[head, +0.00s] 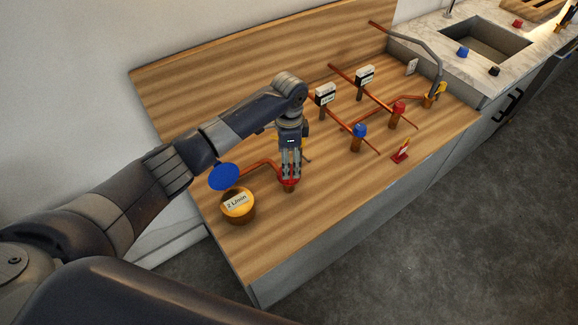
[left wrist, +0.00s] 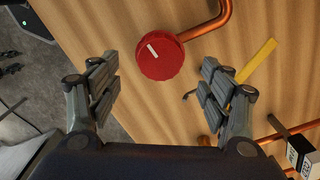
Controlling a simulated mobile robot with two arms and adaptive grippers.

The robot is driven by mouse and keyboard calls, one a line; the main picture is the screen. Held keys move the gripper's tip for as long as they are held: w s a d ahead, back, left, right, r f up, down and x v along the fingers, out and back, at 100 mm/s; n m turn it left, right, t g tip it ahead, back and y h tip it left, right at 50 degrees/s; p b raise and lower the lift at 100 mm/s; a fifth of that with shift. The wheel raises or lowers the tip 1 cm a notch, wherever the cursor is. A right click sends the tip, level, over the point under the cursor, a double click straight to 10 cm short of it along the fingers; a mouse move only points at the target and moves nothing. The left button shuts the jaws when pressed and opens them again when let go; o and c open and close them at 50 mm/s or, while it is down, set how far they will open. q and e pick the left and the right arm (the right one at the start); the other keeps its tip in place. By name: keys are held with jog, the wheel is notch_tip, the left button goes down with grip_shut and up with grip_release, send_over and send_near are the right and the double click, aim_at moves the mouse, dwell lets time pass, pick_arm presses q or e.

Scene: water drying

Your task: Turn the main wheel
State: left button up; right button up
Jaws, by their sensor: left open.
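The main wheel is taken to be the round red knob with a white mark, seen from above in the left wrist view (left wrist: 160,58). It sits on a copper pipe over the wooden board. My left gripper (left wrist: 160,85) is open, with one finger on each side of the knob's line, and the knob lies a little beyond the fingertips. In the head view my left gripper (head: 291,170) points down at the red wheel (head: 288,182), which it partly hides. Whether the fingers touch it cannot be told there. My right gripper is not in view.
An orange flow gauge (head: 238,204) reading "2 L/min" with a blue lid (head: 224,177) stands left of the wheel. A blue knob (head: 360,131), a red knob (head: 398,108) and copper pipes stand to the right.

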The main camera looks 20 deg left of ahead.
pick_arm(q)
notch_tip(320, 180, up, 7)
dwell(0.3)
dwell(0.5)
